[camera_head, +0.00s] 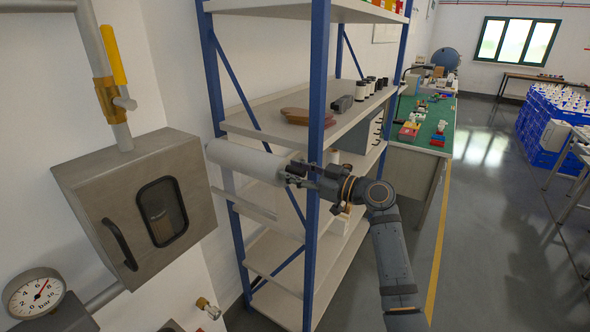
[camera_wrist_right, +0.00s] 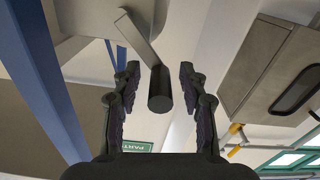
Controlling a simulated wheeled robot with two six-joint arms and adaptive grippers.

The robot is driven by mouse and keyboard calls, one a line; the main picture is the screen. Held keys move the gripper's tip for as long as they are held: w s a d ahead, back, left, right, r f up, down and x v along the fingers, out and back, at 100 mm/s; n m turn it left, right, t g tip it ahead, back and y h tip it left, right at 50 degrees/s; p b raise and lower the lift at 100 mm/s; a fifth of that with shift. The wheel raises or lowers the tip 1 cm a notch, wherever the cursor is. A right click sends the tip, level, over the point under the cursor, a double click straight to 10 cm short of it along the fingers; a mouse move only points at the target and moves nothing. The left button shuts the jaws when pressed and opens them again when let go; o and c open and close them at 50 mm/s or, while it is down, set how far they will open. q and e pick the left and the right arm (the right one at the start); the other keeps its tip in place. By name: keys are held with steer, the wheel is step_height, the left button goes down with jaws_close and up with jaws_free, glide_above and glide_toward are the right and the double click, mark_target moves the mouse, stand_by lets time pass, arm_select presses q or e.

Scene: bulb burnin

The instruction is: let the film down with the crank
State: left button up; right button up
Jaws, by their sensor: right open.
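A thick white roll (camera_head: 240,160), seemingly the film, hangs level in front of the blue-posted shelf. A pale bar (camera_head: 247,207) lies below it. My right gripper (camera_head: 297,172) is at the roll's right end; the crank is too small to tell apart there. In the right wrist view, the crank's grey arm (camera_wrist_right: 137,38) ends in a dark round grip (camera_wrist_right: 160,92). The open fingers of my right gripper (camera_wrist_right: 159,80) stand on both sides of this grip, with gaps visible on each side. My left gripper is not in view.
A grey metal cabinet (camera_head: 137,205) with a small window and handle is on the wall at left, a pressure gauge (camera_head: 35,295) below it. The shelf's blue post (camera_head: 316,120) stands close to my right gripper. Open floor (camera_head: 500,240) lies to the right.

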jaws_close()
steer(key=shift+w+f+m, duration=0.1)
steer(key=shift+m, duration=0.2)
stand_by(0.6)
steer(key=shift+w+d+b, duration=0.1)
steer(key=shift+b, duration=0.2)
steer(key=shift+w+d+r+m+b, duration=0.15)
steer(key=shift+w+m+b, duration=0.1)
steer(key=shift+m, duration=0.25)
steer(key=shift+w+d+r+m+b, duration=0.1)
steer(key=shift+m+b, duration=0.15)
steer(key=shift+m, duration=0.25)
steer(key=shift+w+d+r+m+b, duration=0.2)
steer(key=shift+w+d+m, duration=0.1)
steer(key=shift+m, duration=0.45)
steer(key=shift+w+d+r+m+b, duration=0.1)
steer(key=shift+w+d+m+b, duration=0.2)
steer(key=shift+m, duration=0.4)
steer(key=shift+w+d+r+m+b, duration=0.1)
steer(key=shift+w+m, duration=0.25)
steer(key=shift+m, duration=0.4)
